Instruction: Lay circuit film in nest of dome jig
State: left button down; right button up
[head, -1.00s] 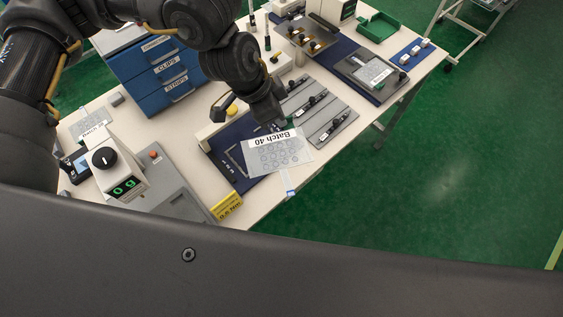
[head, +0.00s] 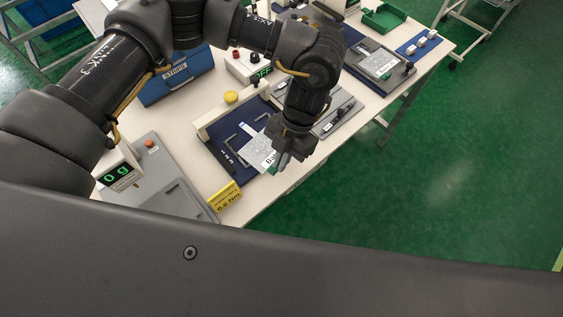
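The circuit film (head: 257,152), a pale grey sheet with printed circles and a white label, is partly hidden behind my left gripper (head: 283,160). The gripper appears closed on the label end of the film; its fingertips are hard to make out. The film is over the dark blue jig plate (head: 217,143), which has a thin raised frame, a cream bar behind it and a yellow knob (head: 231,97). I cannot tell whether the film touches the plate. My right gripper is not in view.
Grey strips with dark clamps (head: 338,116) lie just right of the gripper. A grey scale reading 0 g (head: 117,177) and a yellow sign (head: 225,196) stand at the left and front. A green tray (head: 383,17) is far back.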

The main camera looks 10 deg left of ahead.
pick_arm(q)
jog(key=shift+s+f+m, duration=0.2)
jog(key=shift+s+m, duration=0.05)
jog(key=shift+m, duration=0.55)
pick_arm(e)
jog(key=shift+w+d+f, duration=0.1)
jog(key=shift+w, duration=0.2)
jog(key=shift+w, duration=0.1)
